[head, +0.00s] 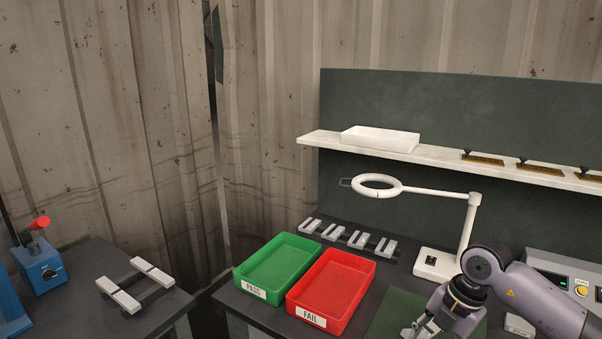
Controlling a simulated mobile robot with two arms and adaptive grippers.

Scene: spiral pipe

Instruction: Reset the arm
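My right arm comes in from the right side of the head view, with its forearm over the bench. My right gripper (415,330) points down and left at the bottom edge, over a dark green mat (389,318). Its fingertips are small and partly cut off by the picture edge, so I cannot tell whether they are apart or hold anything. My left arm and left gripper are not in view.
A green PASS tray (247,289) and a red FAIL tray (354,311) stand empty left of my gripper. A white ring lamp (471,225) stands behind my arm. A control box (546,268) is at right. A shelf (438,156) holds a white tray (380,139).

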